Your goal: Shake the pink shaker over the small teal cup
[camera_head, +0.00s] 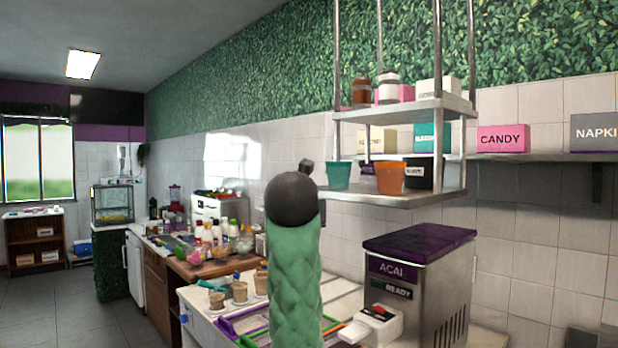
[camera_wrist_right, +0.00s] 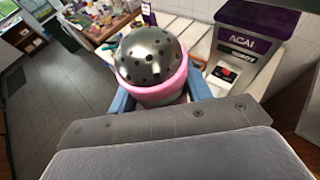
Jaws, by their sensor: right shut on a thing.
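The pink shaker (camera_wrist_right: 158,93) has a dark metal dome lid with holes and shows in the right wrist view. My right gripper (camera_wrist_right: 160,98) is shut on it, with a blue finger on each side of its pink body. Its lower part is hidden. In the head view a teal cup (camera_head: 339,176) stands on the lower hanging shelf, left of an orange cup (camera_head: 390,178). I see no other teal cup. In the head view my padded green arm link blocks the middle, and the shaker cannot be made out. My left gripper is not in view.
The açaí machine (camera_head: 418,265) stands right of my arm. Several small tan cups (camera_head: 240,291) stand on the white counter (camera_head: 195,296) left of it. A worktop with bottles and bowls (camera_head: 190,272) lies further left. The hanging shelf (camera_head: 420,198) juts out above the machine.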

